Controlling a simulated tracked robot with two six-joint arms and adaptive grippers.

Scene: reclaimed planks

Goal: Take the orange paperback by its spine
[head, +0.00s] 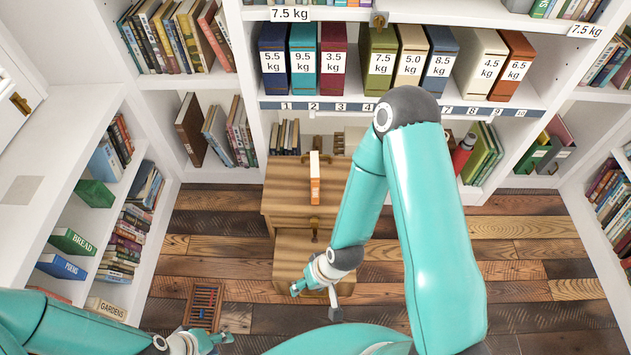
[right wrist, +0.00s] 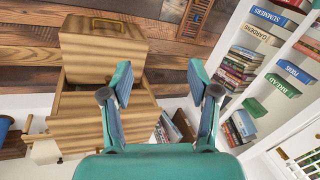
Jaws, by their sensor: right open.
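The orange paperback (head: 315,190) stands upright on top of the wooden step cabinet (head: 285,205) in the head view. Its orange spine faces toward me and its pale page edges show on top. My right gripper (head: 316,301) is open and empty, over the cabinet's lower front part, nearer to me than the book and apart from it. In the right wrist view its two fingers (right wrist: 160,85) are spread with nothing between them. I cannot make out the orange paperback in that view. My left gripper (head: 210,341) is low at the left, far from the book; its jaw opening is unclear.
Behind the cabinet stands a white shelf with weight-labelled binders (head: 380,65) above a numbered strip. White bookshelves (head: 85,215) line the left, and more stand at the right. A slatted wooden item (head: 204,305) lies on the floor. Plank floor (head: 535,235) is clear at the right.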

